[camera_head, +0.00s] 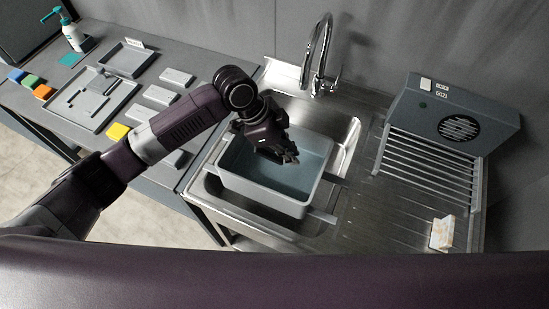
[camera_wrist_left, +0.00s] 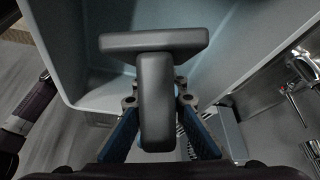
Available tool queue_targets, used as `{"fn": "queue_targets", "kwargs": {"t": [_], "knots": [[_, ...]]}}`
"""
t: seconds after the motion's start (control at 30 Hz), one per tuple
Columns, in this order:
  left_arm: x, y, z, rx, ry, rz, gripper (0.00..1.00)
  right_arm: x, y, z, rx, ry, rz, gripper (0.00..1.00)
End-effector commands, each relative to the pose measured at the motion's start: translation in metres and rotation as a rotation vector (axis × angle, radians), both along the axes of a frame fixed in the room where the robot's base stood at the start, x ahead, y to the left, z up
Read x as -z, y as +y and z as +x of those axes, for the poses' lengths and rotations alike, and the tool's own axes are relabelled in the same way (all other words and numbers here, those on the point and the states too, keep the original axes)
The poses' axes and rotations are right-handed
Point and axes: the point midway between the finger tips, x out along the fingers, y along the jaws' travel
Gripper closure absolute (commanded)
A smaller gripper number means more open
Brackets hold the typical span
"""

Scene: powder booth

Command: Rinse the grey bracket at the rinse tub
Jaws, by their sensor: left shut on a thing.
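The rinse tub (camera_head: 262,203) is a grey-blue open box set in the steel sink, and its interior looks bluish. My left gripper (camera_head: 284,157) is over the tub's opening, pointing down. In the left wrist view, the gripper (camera_wrist_left: 157,103) is shut on the dark grey T-shaped bracket (camera_wrist_left: 155,85), with a finger on each side of its stem. The tub's pale walls (camera_wrist_left: 75,104) surround the bracket's crossbar in that view. In the head view the gripper hides the bracket. Whether the bracket touches the tub or any water cannot be told. My right gripper is out of view.
A chrome tap (camera_head: 321,60) stands behind the tub. On the right are a wire rack (camera_head: 432,165), a dark fan box (camera_head: 455,112) and a small white-and-orange piece (camera_head: 442,233). The left table holds a grey tray (camera_head: 92,98), several blocks and a soap bottle (camera_head: 74,37).

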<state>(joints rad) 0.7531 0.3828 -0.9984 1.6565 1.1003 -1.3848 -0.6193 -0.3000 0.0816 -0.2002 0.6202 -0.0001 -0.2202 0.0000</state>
Motion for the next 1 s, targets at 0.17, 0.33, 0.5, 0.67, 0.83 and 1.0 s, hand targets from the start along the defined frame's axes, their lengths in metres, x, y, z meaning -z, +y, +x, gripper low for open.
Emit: {"fn": "queue_targets", "kwargs": {"t": [0.17,0.33,0.5,0.67,0.83,1.0], "knots": [[-0.017,-0.001,0.001,0.0,-0.004,-0.003,1.0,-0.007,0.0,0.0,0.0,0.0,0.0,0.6],[-0.03,-0.001,0.001,0.0,-0.002,-0.003,1.0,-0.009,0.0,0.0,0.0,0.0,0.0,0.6],[-0.043,-0.001,0.001,0.0,-0.004,-0.002,1.0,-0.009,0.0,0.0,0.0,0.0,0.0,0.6],[-0.055,-0.001,0.001,0.0,-0.002,-0.003,1.0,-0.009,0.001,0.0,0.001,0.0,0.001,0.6],[-0.063,0.0,0.001,0.0,-0.001,-0.002,1.0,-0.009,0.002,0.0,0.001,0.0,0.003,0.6],[-0.065,0.0,0.0,0.0,-0.001,-0.002,1.0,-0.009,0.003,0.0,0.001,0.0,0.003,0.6]]}}
